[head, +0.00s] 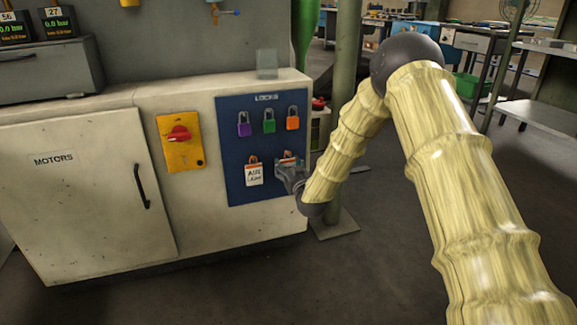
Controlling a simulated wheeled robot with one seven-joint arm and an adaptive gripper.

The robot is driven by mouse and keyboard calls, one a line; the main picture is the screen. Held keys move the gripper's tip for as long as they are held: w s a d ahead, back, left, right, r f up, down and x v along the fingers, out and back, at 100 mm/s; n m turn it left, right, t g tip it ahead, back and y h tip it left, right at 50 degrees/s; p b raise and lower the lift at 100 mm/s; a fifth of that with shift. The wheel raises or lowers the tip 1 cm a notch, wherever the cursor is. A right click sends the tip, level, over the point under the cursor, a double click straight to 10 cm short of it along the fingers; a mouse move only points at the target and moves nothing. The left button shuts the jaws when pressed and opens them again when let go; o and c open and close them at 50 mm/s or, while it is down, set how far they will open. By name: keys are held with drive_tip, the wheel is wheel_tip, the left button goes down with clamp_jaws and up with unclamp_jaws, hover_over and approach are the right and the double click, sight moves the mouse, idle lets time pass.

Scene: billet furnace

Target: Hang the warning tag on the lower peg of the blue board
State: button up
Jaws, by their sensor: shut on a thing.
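The blue board (225,130), lettered LOCKS, is on the right part of the pale cabinet front. A white tag with an orange top (254,175) and dark lettering hangs upright in its lower row. To its right, my gripper (288,172) is at the board's lower right, shut on what looks like the warning tag (287,160). Only a small orange and pale part of that tag shows above the fingers. The gripper hides the rest and the spot behind it. I cannot tell whether the held tag touches the board or a peg.
Purple (243,128), green (269,124) and orange (292,122) padlocks hang in the board's upper row. A yellow plate with a red switch (179,133) is to the left. A green post (343,100) stands close behind my arm, right of the cabinet.

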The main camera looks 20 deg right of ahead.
drive_tip(key=shift+w+r, duration=0.15)
drive_tip(key=shift+w, duration=0.05)
drive_tip(key=shift+c, duration=1)
